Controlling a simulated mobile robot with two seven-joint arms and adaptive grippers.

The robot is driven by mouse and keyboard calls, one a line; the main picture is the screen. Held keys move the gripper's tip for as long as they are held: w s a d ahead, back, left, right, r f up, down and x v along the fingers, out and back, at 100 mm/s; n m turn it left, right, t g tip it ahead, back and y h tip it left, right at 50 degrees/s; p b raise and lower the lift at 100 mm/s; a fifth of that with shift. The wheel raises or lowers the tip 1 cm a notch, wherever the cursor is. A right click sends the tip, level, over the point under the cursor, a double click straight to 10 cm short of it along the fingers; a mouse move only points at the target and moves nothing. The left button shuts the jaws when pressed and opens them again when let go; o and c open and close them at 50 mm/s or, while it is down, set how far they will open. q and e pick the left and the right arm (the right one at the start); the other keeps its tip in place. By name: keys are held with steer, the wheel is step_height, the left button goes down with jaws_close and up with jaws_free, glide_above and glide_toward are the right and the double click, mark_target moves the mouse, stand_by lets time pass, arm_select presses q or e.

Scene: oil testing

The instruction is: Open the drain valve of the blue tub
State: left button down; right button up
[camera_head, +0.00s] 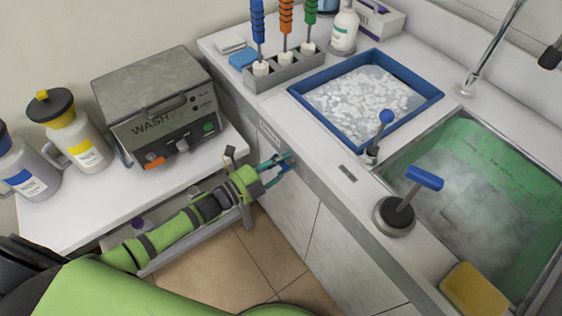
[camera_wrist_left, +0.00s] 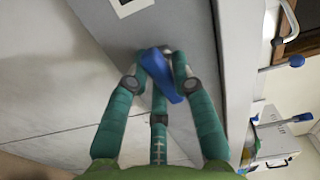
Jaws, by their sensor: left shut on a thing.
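The blue tub (camera_head: 319,117) is set into the white counter and holds white foam. A small blue valve handle (camera_head: 284,167) sits on the counter's front face, below and left of the tub. My left gripper (camera_head: 280,165) is at that handle, its teal fingers shut on it. The left wrist view shows the blue handle (camera_wrist_left: 161,76) between the fingers (camera_wrist_left: 158,72), tilted, beside a grey metal fitting. The fingers hide part of the handle in the head view. My right gripper is not in view.
A blue-handled plug (camera_head: 395,216) stands near the green sink (camera_head: 455,140). A WASH machine (camera_head: 160,120) and two bottles are on the left table. Floor shows between table and cabinet.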

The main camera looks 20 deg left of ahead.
arm_select(q)
steer(key=n, duration=0.4)
steer(key=shift+d+r+p, duration=0.1)
steer(key=shift+p, duration=0.3)
steer(key=n, duration=0.4)
steer(key=shift+s+n+p, duration=0.1)
steer(key=shift+n+p, duration=0.3)
steer(key=n, duration=0.4)
steer(key=shift+d+r, duration=0.1)
steer(key=shift+r+n+p, duration=0.1)
steer(key=shift+n+p, duration=0.25)
steer(key=shift+n, duration=1.55)
steer(key=c, duration=1)
jaws_free()
steer(key=shift+c, duration=0.2)
steer(key=v, duration=1.2)
